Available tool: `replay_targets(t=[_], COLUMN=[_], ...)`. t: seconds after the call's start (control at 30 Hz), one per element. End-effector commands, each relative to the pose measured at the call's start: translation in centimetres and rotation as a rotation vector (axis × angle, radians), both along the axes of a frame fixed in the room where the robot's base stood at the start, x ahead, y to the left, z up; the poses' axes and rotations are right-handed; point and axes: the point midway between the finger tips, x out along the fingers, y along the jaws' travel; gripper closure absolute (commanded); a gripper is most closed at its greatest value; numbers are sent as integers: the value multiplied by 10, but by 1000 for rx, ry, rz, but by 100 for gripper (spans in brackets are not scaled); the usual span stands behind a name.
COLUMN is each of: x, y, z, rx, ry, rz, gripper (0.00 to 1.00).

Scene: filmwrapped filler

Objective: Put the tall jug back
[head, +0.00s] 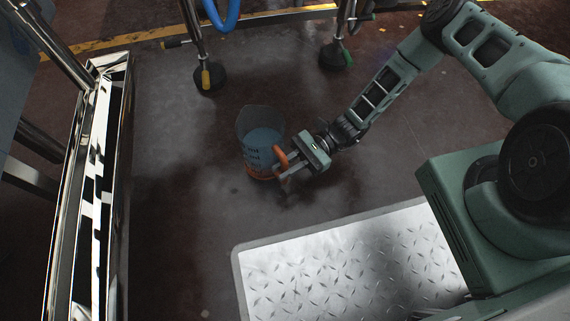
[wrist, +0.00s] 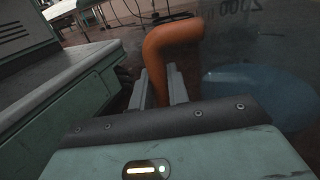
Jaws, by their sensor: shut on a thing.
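The tall jug (head: 256,140) is clear with dark markings, an orange handle and an orange base, and it seems to hold bluish liquid. It looks about upright in the head view, over the dark floor; I cannot tell whether its base touches the floor. My gripper (head: 285,172) is to the right of the jug and shut on its orange handle (wrist: 172,58). In the wrist view the fingers of my gripper (wrist: 165,88) sit on both sides of the handle. The clear wall of the jug (wrist: 235,50) fills the right of that view.
A shiny metal frame (head: 92,190) stands along the left. A bright tread-plate platform (head: 340,262) lies in front. Bare floor surrounds the jug.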

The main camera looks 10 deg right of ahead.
Motion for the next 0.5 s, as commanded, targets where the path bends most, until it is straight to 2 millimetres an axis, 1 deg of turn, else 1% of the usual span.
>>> replay_targets(t=[0.03, 0.13, 0.37, 0.5], x=[0, 0, 0, 0], y=[1, 1, 1, 1], z=[-10, -17, -16, -18], rx=[7, 8, 8, 8], ry=[-3, -4, -4, -4], rz=[1, 1, 0, 0], gripper=[100, 100, 100, 100])
